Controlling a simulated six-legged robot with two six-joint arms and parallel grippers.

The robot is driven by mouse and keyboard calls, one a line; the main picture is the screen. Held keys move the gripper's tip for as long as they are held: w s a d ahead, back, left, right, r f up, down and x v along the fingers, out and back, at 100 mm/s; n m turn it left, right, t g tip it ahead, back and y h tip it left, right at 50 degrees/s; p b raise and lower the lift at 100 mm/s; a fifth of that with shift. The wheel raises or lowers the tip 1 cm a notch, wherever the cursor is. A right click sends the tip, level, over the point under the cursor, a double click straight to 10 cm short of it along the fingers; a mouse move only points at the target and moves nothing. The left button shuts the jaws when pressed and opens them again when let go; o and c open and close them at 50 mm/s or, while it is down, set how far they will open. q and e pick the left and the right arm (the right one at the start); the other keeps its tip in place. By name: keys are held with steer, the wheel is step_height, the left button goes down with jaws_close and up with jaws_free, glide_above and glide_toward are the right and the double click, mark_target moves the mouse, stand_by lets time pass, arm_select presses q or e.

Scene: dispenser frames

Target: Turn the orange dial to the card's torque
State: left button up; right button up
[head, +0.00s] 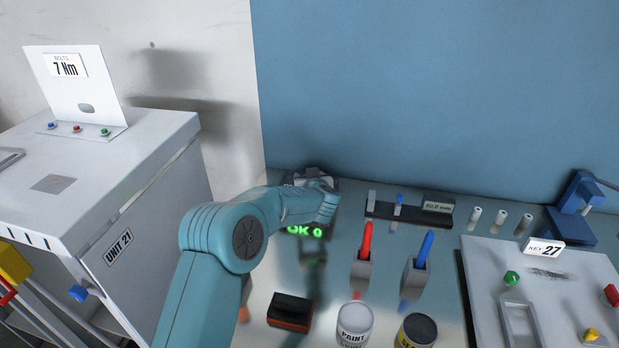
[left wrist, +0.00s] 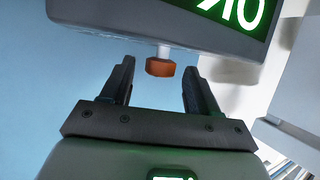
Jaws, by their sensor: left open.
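The card (head: 67,66) reads "BOLTS 7 Nm" and stands on the white upright panel at the left in the head view. The orange dial (left wrist: 160,67) sits on a short pale stem under a grey housing (left wrist: 150,22) in the left wrist view. My left gripper (left wrist: 158,66) is open, its fingers on either side of the dial with a gap on both sides. My arm hides the dial there. My right gripper is not in view.
The grey cabinet marked UNIT 21 (head: 118,246) stands left of the bench. Red (head: 366,240) and blue (head: 425,248) tools stand in holders right of my arm. A white paint can (head: 354,325) and a dark block (head: 290,311) are nearer. A tray (head: 483,290) lies right.

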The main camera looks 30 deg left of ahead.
arm_select(q)
steer(key=c, duration=1)
steer(key=shift+r+p, duration=0.1)
steer(key=shift+p, duration=0.3)
steer(key=shift+c, duration=0.2)
steer(key=p, duration=0.1)
steer(key=n+g+y+p, duration=0.1)
steer(key=p, duration=0.1)
steer(key=n+y+p, duration=0.1)
steer(key=p, duration=0.1)
steer(key=shift+w+d+r+g, duration=0.2)
steer(key=shift+d+r+g, duration=0.05)
steer(key=shift+r+g, duration=0.1)
steer(key=shift+w+f+n+g+y+p, duration=0.1)
steer(key=shift+f+n+g+y+p, duration=0.2)
steer(key=shift+n+y+p, duration=0.25)
steer(key=shift+f+n+g, duration=0.1)
steer(key=shift+n+g, duration=0.25)
steer(key=shift+n+g+y+b, duration=0.3)
steer(key=shift+n+g+y, duration=0.15)
steer(key=shift+n+g, duration=0.05)
